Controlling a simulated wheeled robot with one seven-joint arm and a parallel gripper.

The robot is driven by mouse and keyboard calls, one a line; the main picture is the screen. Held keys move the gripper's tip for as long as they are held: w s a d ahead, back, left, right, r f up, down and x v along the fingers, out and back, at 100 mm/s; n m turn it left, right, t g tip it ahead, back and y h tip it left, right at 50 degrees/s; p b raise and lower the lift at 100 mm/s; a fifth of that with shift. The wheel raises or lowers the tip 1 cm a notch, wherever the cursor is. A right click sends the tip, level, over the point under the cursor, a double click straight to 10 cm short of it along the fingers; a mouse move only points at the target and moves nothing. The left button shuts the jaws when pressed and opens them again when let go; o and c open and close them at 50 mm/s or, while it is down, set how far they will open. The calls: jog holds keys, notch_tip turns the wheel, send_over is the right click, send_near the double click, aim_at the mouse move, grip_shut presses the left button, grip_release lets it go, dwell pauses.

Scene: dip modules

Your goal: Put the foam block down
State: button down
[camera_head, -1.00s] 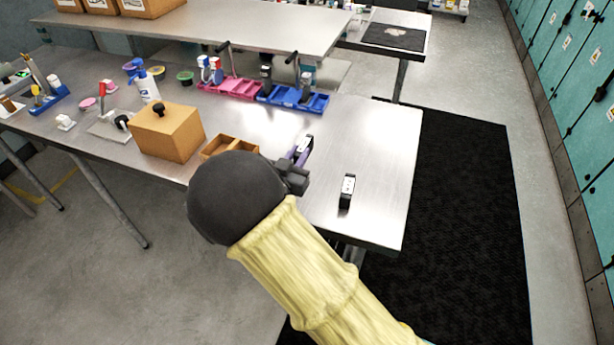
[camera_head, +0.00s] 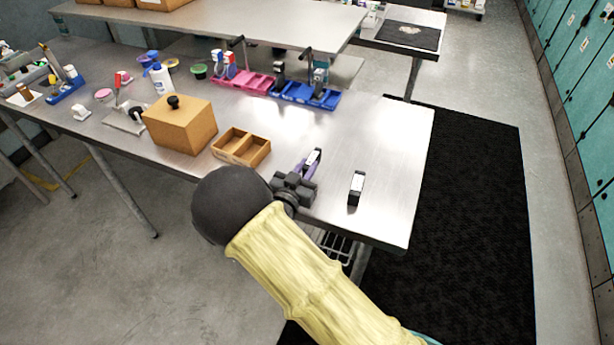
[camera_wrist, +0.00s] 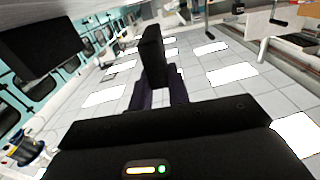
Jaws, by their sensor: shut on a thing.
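My gripper (camera_head: 306,170) is shut on the foam block (camera_head: 313,157), a small dark block with a pale face. Its purple fingers stand on either side of the block. In the wrist view the block (camera_wrist: 153,55) shows dark and upright between the fingers. In the head view my gripper is over the front part of the steel table (camera_head: 390,140), right of the open wooden tray. I cannot tell whether the block touches the tabletop.
A similar black block with a white face (camera_head: 356,188) stands just right of my gripper. The two-compartment wooden tray (camera_head: 262,156) and a lidded wooden box (camera_head: 180,125) are to the left. Pink bins (camera_head: 245,82) and blue bins (camera_head: 305,96) line the back. The table's right side is clear.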

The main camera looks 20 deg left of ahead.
jog(key=shift+w+d+f+p, duration=0.1)
jog(key=shift+d+f+p, duration=0.1)
jog(key=shift+f, duration=0.6)
jog(key=shift+w+d+f+p, duration=0.1)
jog(key=shift+f+p, duration=0.05)
jog(key=shift+f, duration=0.65)
jog(key=shift+s+a+f, duration=0.1)
jog(key=shift+f, duration=0.15)
jog(key=shift+f, duration=0.3)
jog(key=c, duration=1.3)
grip_release()
jog(key=shift+r, duration=0.1)
jog(key=shift+c, duration=0.2)
jog(key=s+a+b, duration=0.2)
jog(key=s+b, duration=0.2)
jog(key=s, duration=1.3)
jog(key=shift+a+f+b, duration=0.25)
jog(key=shift+b, duration=0.15)
